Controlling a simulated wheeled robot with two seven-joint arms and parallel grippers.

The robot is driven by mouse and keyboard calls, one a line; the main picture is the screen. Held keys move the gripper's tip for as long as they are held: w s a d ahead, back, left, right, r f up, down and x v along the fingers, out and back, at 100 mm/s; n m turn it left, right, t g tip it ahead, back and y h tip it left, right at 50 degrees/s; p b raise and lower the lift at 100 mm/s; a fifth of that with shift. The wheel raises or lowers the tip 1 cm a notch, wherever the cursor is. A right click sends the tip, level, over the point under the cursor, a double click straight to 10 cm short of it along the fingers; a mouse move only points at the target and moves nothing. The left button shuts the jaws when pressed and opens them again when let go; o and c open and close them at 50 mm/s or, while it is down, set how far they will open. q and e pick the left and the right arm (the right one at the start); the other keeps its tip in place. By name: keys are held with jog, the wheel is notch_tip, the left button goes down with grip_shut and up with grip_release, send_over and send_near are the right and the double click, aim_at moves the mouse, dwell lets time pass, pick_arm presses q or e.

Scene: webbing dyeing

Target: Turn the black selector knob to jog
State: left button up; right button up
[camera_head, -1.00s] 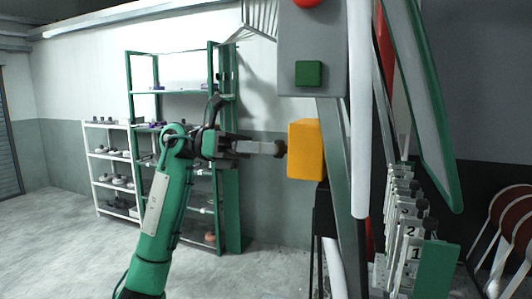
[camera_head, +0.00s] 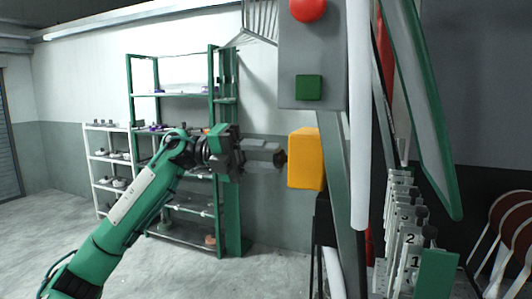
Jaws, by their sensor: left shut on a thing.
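The black selector knob (camera_head: 281,158) is a small dark piece on the left face of the yellow box (camera_head: 306,160). The box is fixed to a grey post right of the picture's middle. My left gripper (camera_head: 275,155) reaches in from the left, level with the box, and is shut on the knob. The fingers hide much of the knob, and its setting and any markings cannot be read. My right gripper is not in view.
Above the yellow box, a grey panel carries a green button (camera_head: 309,87) and a red button (camera_head: 308,9). A green rack (camera_head: 215,150) and a white shelf (camera_head: 97,175) stand behind my left arm. Numbered levers (camera_head: 408,240) stand at the right.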

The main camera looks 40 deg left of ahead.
pick_arm(q)
jog(key=n+p, duration=0.1)
jog(key=n, duration=0.1)
jog(key=shift+r+n, duration=0.15)
jog(key=shift+n, duration=0.25)
jog(key=shift+n+p, duration=0.35)
jog(key=shift+n, duration=0.15)
jog(key=o, duration=1)
jog(key=shift+c, duration=0.2)
jog(key=shift+a, duration=0.1)
jog(key=b+v, duration=0.5)
jog(key=v, duration=0.8)
jog(key=shift+s+a+b, duration=0.15)
jog(key=shift+a+b, duration=0.15)
jog(key=shift+b, duration=0.1)
